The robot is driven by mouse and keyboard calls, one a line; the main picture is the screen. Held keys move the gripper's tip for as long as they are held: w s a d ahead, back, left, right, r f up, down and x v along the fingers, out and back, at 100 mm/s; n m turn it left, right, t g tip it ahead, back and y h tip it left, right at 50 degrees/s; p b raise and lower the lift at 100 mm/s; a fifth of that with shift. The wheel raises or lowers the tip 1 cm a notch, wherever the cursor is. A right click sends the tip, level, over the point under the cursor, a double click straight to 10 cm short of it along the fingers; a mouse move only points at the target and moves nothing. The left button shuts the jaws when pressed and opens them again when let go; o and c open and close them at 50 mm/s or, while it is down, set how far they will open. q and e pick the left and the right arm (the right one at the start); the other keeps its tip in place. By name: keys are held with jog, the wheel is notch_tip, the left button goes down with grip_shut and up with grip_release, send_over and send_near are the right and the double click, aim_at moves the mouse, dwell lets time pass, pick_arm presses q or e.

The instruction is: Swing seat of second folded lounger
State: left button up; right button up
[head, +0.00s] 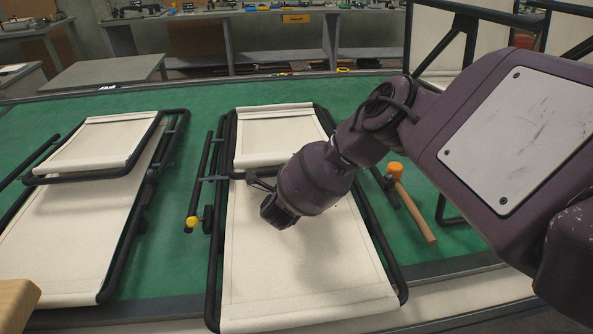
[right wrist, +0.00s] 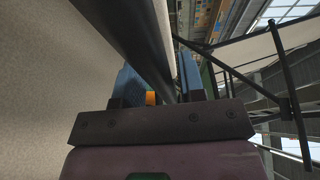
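The middle lounger (head: 300,265) lies folded on the green bench, cream fabric in a black tube frame. A smaller cream panel (head: 275,137) with its own black tube frame lies over its far half. My right gripper (head: 260,182) reaches over this lounger, at the near left corner of the smaller panel; my wrist hides part of the fabric. In the right wrist view its blue fingers (right wrist: 160,85) stand apart with a black tube (right wrist: 130,40) running between them. A gap shows beside the tube; contact is hard to judge. My left gripper is out of view.
Another folded lounger (head: 85,200) lies at left. An orange-headed mallet (head: 412,205) lies right of the middle lounger. Black frames with cream panels (head: 475,50) stand at back right. Green bench shows between the loungers.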

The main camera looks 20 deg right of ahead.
jog(key=shift+o, duration=0.7)
jog(key=p+v, duration=0.1)
jog(key=v, duration=0.9)
jog(key=shift+s+p, duration=0.1)
jog(key=shift+p, duration=0.3)
jog(key=shift+s+a, duration=0.25)
jog(key=shift+c, duration=0.3)
